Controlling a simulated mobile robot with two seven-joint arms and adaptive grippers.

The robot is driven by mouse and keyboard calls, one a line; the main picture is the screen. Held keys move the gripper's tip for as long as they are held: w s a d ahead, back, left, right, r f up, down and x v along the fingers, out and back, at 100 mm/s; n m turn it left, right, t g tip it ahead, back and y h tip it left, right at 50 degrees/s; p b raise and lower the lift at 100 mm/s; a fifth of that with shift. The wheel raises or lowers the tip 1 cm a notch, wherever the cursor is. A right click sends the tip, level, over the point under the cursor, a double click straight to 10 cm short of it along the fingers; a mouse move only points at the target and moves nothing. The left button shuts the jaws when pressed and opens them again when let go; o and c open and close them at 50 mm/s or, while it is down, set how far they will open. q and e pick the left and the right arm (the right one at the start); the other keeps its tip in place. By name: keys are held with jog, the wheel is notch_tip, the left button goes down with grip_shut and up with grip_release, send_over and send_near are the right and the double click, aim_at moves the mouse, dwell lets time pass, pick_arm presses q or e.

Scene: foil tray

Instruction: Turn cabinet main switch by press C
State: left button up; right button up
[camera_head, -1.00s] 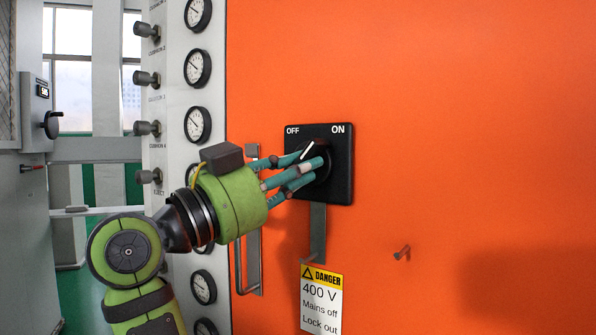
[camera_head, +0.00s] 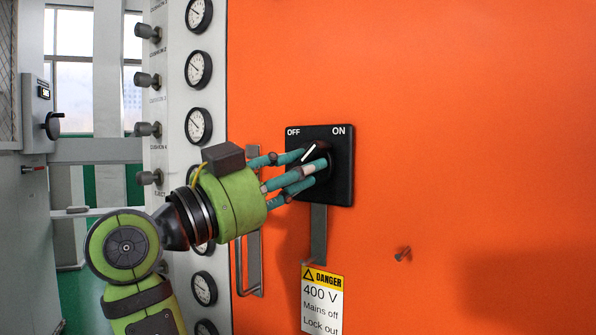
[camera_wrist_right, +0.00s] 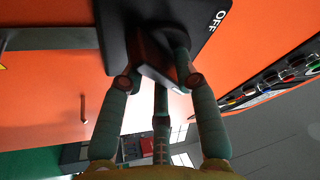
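The main switch is a black plate (camera_head: 340,188) marked OFF at its upper left and ON at its upper right, fixed to the orange cabinet (camera_head: 450,100). Its dark rotary knob (camera_head: 321,150) has a white pointer line slanting up to the right, between the two marks. My right gripper (camera_head: 312,167) comes in from the left, with its teal fingers around the knob. In the right wrist view, the fingers are on either side of the knob's dark grip (camera_wrist_right: 150,62) and seem to touch it. The fingers hide part of the knob. My left gripper is out of view.
A metal bracket (camera_head: 318,235) hangs below the switch, above a DANGER 400 V label (camera_head: 322,300). A small hook (camera_head: 403,254) sticks out of the cabinet at right. A panel with gauges (camera_head: 199,127) and knobs stands at left, beside my arm.

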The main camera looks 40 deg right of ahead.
jog(key=shift+a, duration=0.15)
jog(key=v, duration=1.1)
jog(key=shift+a+f, duration=0.15)
jog(key=shift+a, duration=0.25)
